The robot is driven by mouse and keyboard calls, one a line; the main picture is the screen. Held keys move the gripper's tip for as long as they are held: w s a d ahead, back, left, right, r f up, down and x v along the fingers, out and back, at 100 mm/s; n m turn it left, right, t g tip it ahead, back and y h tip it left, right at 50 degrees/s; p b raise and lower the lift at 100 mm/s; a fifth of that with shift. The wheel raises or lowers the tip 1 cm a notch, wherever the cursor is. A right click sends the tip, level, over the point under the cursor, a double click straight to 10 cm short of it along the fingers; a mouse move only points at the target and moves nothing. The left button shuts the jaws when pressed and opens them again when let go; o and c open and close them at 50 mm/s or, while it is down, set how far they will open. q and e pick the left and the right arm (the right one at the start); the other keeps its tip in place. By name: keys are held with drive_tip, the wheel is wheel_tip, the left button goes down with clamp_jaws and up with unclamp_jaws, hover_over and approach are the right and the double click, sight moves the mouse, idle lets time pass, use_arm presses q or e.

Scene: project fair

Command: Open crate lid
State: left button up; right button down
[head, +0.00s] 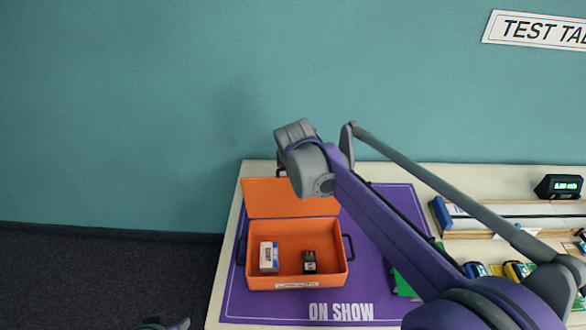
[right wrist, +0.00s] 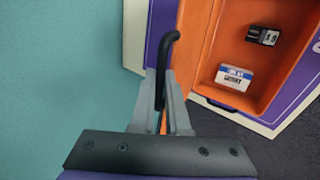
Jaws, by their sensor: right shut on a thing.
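The orange crate (head: 297,285) stands on the purple mat with its inside showing. Its orange lid (head: 275,198) is swung up and back at the crate's far side, toward the wall. My right gripper (right wrist: 165,108) is shut on the black lid handle (right wrist: 162,65), at the lid's far edge. In the head view my own wrist hides most of that gripper and handle. A white and blue box (head: 268,257) and a small black box (head: 309,262) are in the crate. Only a small part of my left arm shows at the bottom edge.
The purple mat (head: 240,300) marked "ON SHOW" lies on a pale table (head: 216,312). A track with a blue end block, small toy cars (head: 475,269) and a green display (head: 559,187) are to the right. A teal wall is behind; dark floor is left.

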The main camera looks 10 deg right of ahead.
drive_tip(key=c, duration=0.9)
unclamp_jaws()
drive_tip(key=shift+s+f, duration=0.1)
drive_tip(key=shift+f, duration=0.1)
